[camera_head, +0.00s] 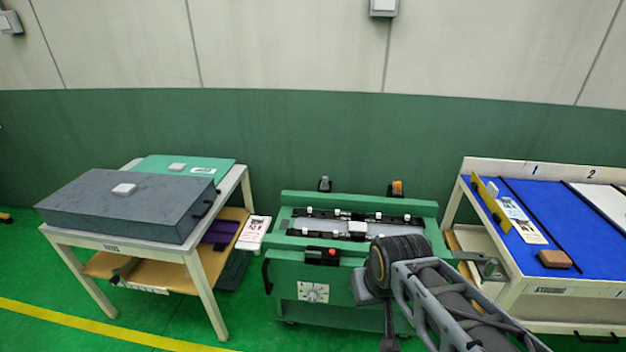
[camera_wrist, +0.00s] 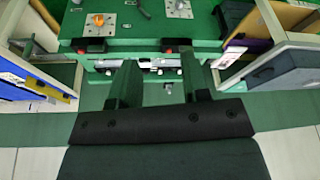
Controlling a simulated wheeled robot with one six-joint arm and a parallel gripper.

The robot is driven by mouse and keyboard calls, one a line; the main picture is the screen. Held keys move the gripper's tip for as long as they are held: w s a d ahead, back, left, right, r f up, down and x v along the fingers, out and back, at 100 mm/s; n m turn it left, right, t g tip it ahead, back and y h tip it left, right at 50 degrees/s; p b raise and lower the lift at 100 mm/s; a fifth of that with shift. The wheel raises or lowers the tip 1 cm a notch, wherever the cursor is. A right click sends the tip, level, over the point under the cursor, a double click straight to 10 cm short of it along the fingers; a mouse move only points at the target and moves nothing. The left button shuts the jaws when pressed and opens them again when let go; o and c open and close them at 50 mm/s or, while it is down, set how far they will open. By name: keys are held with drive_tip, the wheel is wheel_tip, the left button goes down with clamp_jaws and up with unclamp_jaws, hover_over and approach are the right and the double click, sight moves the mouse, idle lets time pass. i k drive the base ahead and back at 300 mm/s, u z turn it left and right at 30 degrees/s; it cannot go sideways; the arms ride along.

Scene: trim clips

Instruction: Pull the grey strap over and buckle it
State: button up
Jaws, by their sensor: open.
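A green bench (camera_head: 345,205) stands in the middle of the head view. Black rails with small white clips run across its top, and a grey piece (camera_head: 357,229) sits among them. I cannot make out for certain which part is the grey strap or its buckle. My gripper (camera_wrist: 160,82) is open in the wrist view, its two dark fingers apart with nothing between them. Pale silver parts on the bench (camera_wrist: 165,65) show beyond the gap, apart from the fingers. In the head view my arm covers the bench's right front, and the fingertips cannot be made out.
A white table at left carries a dark grey case (camera_head: 120,205) and a green sheet (camera_head: 170,167). A table with a blue top (camera_head: 560,220) stands at right, bearing a brown block (camera_head: 555,259). A red button (camera_head: 332,252) and a dial (camera_head: 313,293) are on the bench front.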

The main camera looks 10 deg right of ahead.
sight(323, 185)
drive_tip(key=i, duration=1.2)
drive_tip(key=z, duration=0.15)
